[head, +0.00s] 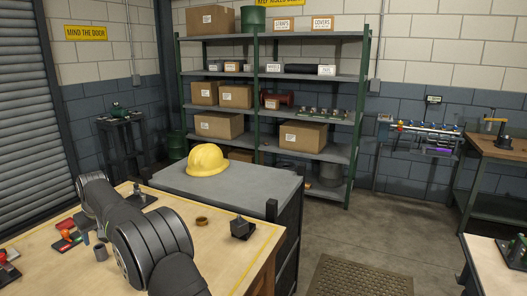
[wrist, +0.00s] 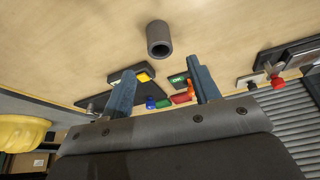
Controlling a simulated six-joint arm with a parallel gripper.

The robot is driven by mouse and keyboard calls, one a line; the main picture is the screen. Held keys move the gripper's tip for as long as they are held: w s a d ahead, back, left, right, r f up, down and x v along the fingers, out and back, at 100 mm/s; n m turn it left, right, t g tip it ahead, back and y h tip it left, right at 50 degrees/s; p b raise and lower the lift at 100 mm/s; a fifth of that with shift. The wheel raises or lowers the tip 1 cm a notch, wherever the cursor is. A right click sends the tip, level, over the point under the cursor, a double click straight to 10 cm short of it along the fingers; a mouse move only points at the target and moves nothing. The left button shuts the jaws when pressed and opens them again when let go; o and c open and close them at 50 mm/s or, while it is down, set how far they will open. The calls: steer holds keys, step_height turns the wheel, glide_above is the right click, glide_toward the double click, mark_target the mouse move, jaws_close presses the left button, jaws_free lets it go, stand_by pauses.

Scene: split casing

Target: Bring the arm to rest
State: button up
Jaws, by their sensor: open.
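My gripper (wrist: 162,66) shows in the wrist view with its two blue fingers spread apart and nothing between them. A dark grey hollow cylinder (wrist: 160,39) is on the wooden bench top (wrist: 80,35), just beyond the fingertips and apart from them. In the head view a grey cylinder (head: 101,252) stands on the bench (head: 215,272) left of my arm. My dark arm crosses the bench's left part there; the gripper's fingers cannot be made out in that view.
A brass ring (head: 202,221) and a dark block fixture (head: 242,229) sit on the bench right of my arm. Red and black items (head: 64,243) lie at left. A yellow hard hat (head: 207,160) rests on a grey cabinet (head: 240,185) behind. The bench's front right is clear.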

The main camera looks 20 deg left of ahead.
mark_target(99, 248)
steer(key=x, duration=0.8)
steer(key=shift+f, duration=0.15)
step_height(99, 248, up, 5)
steer(key=shift+w+f, duration=0.1)
steer(key=w+d+r, duration=0.7)
steer(key=d, duration=0.2)
steer(key=w+d, duration=1.9)
steer(key=shift+n, duration=0.4)
steer(key=s+a+f, duration=0.1)
steer(key=a+f, duration=0.1)
steer(key=a, duration=0.1)
steer(key=s+a+f, duration=0.1)
steer(key=a+f, duration=0.1)
steer(key=a, duration=0.1)
steer(key=s+a+f, duration=0.1)
steer(key=a+f, duration=0.2)
steer(key=shift+s+a, duration=0.15)
steer(key=shift+s, duration=0.25)
steer(key=w+d+r, duration=0.3)
steer(key=d+r, duration=0.3)
steer(key=d, duration=0.3)
steer(key=s+a, duration=0.4)
steer(key=a, duration=0.2)
